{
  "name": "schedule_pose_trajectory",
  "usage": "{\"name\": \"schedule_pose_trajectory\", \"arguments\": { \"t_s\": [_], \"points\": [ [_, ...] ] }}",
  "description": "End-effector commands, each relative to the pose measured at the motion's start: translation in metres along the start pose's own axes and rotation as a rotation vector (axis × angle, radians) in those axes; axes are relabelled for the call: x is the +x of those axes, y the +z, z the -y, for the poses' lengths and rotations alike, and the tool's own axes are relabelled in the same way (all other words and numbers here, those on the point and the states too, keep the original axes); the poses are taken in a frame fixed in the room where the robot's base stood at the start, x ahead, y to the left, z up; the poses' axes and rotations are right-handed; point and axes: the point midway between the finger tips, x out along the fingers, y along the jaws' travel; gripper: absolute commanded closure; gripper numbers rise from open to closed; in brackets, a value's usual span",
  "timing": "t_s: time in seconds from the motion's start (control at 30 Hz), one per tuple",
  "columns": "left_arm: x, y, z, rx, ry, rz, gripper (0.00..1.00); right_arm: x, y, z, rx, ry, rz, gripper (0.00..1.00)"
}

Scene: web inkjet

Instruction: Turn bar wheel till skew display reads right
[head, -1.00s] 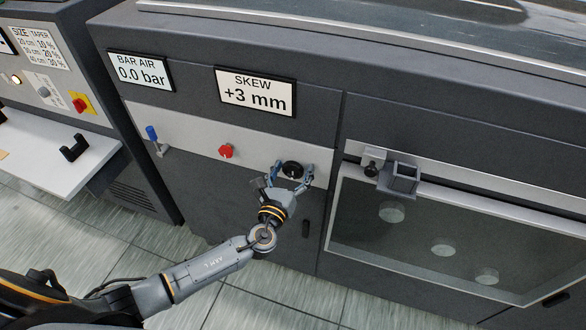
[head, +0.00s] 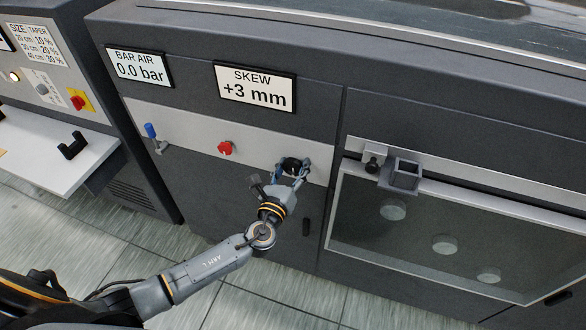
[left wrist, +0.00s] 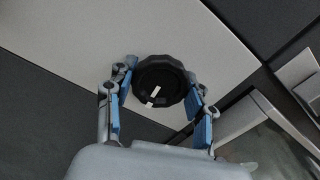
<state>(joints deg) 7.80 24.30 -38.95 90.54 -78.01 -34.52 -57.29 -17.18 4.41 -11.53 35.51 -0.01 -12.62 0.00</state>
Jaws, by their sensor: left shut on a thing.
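The bar wheel, a black round knob with a white mark, sits on the pale strip of the machine front in the head view (head: 291,164). It also shows in the left wrist view (left wrist: 158,82), between the blue finger pads. My left gripper (head: 291,170) is shut on the knob, one finger on each side; it also shows in the left wrist view (left wrist: 160,98). The skew display (head: 254,88) above it reads +3 mm. My right gripper is not in view.
A bar air display (head: 139,67) reads 0.0 bar. A red knob (head: 225,147) and a blue-handled lever (head: 152,133) sit left of the wheel. A windowed door (head: 430,235) with a grey bracket (head: 402,175) is on the right.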

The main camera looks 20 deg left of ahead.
Motion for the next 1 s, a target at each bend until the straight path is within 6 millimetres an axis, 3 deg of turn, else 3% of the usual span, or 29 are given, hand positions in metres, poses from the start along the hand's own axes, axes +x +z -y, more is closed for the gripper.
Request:
{"name": "schedule_pose_trajectory", "arguments": {
  "t_s": [0.4,1.0],
  "points": [
    [0.0,-0.003,-0.001,-0.372,0.001,0.003,0.78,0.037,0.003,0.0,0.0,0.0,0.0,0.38],
    [0.0,-0.002,0.0,-0.943,0.001,0.002,0.78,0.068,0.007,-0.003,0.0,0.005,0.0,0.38]
  ]
}}
